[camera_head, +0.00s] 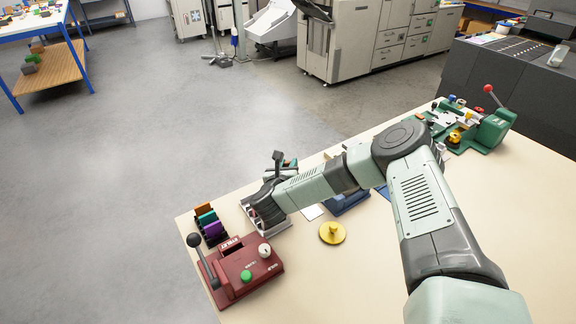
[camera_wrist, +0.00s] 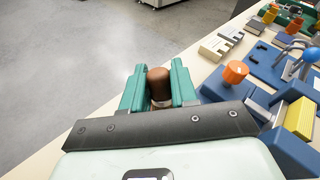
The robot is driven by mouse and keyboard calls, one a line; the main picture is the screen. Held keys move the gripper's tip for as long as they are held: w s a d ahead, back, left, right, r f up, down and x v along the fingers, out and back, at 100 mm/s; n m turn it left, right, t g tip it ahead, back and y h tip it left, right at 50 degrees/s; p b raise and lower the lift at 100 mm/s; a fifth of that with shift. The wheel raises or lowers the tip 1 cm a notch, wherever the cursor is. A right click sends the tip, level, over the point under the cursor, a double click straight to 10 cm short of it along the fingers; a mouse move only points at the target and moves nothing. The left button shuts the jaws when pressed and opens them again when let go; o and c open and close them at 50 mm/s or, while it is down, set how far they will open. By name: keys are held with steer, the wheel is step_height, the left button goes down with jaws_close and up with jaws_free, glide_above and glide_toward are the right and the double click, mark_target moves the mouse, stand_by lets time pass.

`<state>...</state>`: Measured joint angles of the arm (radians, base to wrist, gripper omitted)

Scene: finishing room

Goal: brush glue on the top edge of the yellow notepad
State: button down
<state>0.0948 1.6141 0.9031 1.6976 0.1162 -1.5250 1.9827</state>
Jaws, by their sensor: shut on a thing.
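My gripper (camera_wrist: 158,68) has teal fingers shut on a brown rounded handle (camera_wrist: 158,88), apparently the brush handle. Its bristles are hidden from view. In the wrist view a yellow block, apparently the yellow notepad (camera_wrist: 299,117), sits in a dark blue holder (camera_wrist: 292,150) to the right of my gripper and apart from it. In the head view my gripper (camera_head: 288,164) is near the table's far edge, small and partly hidden. There my arm covers most of the blue holder (camera_head: 350,205), and I cannot make out the notepad.
A dark red lever press (camera_head: 232,268), a rack of coloured pieces (camera_head: 208,224) and a yellow round knob (camera_head: 332,232) stand on the table (camera_head: 300,295). A green machine (camera_head: 490,130) is at the far right. An orange-capped piece (camera_wrist: 235,72) stands right of my gripper. Open floor lies left.

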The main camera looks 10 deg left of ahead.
mark_target(288, 162)
steer(key=shift+f, duration=0.65)
stand_by(1.1)
steer(key=shift+r, duration=3.55)
